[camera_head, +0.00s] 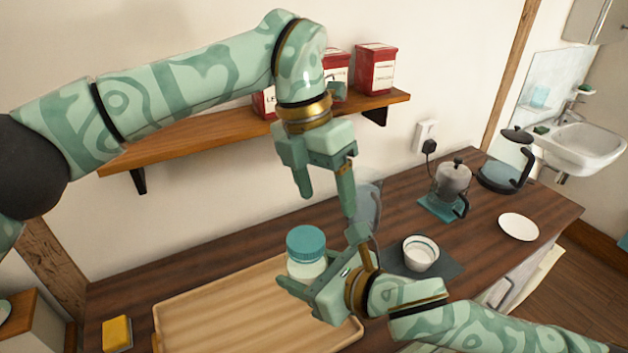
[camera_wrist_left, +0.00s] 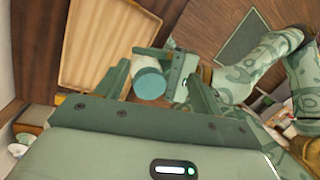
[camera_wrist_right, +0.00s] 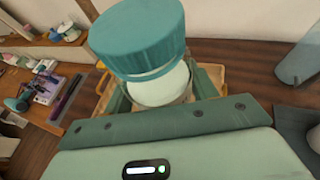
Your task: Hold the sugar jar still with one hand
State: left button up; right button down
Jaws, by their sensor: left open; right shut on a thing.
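The sugar jar (camera_head: 306,268) has a teal lid and a pale body. It stands upright above the right part of the wooden tray in the head view. My right gripper (camera_head: 312,284) is shut around the jar's body, below the lid. In the right wrist view the jar (camera_wrist_right: 140,38) fills the space between the fingers. My left gripper (camera_head: 325,205) is open and empty, above the jar and pointing down. In the left wrist view the jar's lid (camera_wrist_left: 150,83) shows between and beyond the left fingers. I cannot tell whether the jar's base touches anything.
The wooden tray (camera_head: 205,310) lies on the dark counter. A white cup (camera_head: 420,253) stands on a dark mat, right of my grippers. A coffee pot (camera_head: 452,180), a kettle (camera_head: 508,165) and a white plate (camera_head: 518,227) are farther right. A shelf (camera_head: 200,142) with red tins is behind my left arm.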

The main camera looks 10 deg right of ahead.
aim_at(313, 235)
pick_arm(q)
jog(key=s+r+m+y, duration=0.1)
jog(key=s+a+r+m+t, duration=0.1)
jog(key=r, duration=0.1)
jog(key=shift+s+a+m+y, duration=0.2)
jog(key=shift+s+m+y, duration=0.1)
jog(key=shift+m+y, duration=0.1)
jog(key=shift+s+a, duration=0.2)
jog(key=shift+a+f+m, duration=0.1)
jog(key=shift+f+m, duration=0.15)
jog(key=shift+m, duration=0.05)
notch_tip(313, 235, down, 7)
jog(key=shift+f, duration=0.1)
jog(key=c, duration=1)
jog(key=shift+w+n, duration=0.1)
jog(key=shift+n, duration=1.5)
jog(key=shift+c, duration=0.2)
jog(key=shift+r, duration=1.2)
